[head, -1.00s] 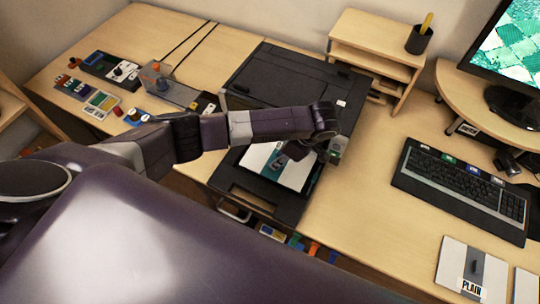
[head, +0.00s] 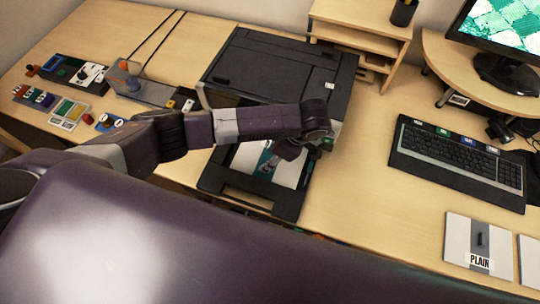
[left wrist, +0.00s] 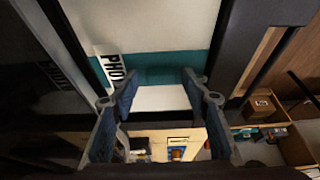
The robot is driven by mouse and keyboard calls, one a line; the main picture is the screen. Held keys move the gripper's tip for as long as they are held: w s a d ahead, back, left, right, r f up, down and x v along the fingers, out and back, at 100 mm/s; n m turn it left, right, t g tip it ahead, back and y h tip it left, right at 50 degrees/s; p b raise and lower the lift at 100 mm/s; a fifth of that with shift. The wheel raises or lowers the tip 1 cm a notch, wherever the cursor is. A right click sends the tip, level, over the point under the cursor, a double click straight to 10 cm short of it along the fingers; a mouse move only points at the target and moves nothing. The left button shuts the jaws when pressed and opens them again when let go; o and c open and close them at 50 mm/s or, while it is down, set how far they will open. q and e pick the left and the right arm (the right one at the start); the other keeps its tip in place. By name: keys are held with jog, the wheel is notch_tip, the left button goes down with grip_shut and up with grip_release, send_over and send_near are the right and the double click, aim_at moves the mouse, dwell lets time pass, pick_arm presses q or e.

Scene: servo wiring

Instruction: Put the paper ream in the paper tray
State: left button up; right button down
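The paper tray (head: 285,207) is the black tray sticking out of the front of the black printer. A white ream with a teal band (head: 246,157) lies within the tray's outline. In the left wrist view this ream (left wrist: 160,22) shows a label starting "PHO". My left gripper (head: 284,152) is over the ream, and my forearm crosses above it. In the left wrist view my gripper (left wrist: 160,82) has its fingers apart, with the teal band and white front end between them. Contact cannot be told. Another ream, marked PLAIN (head: 480,242), lies on the desk at right. My right gripper is out of view.
The printer (head: 280,68) stands behind the tray. A keyboard (head: 458,165) and a monitor (head: 500,40) are at right, and a wooden shelf (head: 360,35) is behind. Small switch panels (head: 75,75) lie at left. Desk between printer and keyboard is clear.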

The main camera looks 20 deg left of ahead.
aim_at(268, 158)
pick_arm(q)
jog(key=shift+r, duration=0.2)
jog(key=v, duration=0.4)
jog(key=shift+b, duration=0.35)
jog(key=p+v, duration=0.3)
jog(key=v, duration=0.5)
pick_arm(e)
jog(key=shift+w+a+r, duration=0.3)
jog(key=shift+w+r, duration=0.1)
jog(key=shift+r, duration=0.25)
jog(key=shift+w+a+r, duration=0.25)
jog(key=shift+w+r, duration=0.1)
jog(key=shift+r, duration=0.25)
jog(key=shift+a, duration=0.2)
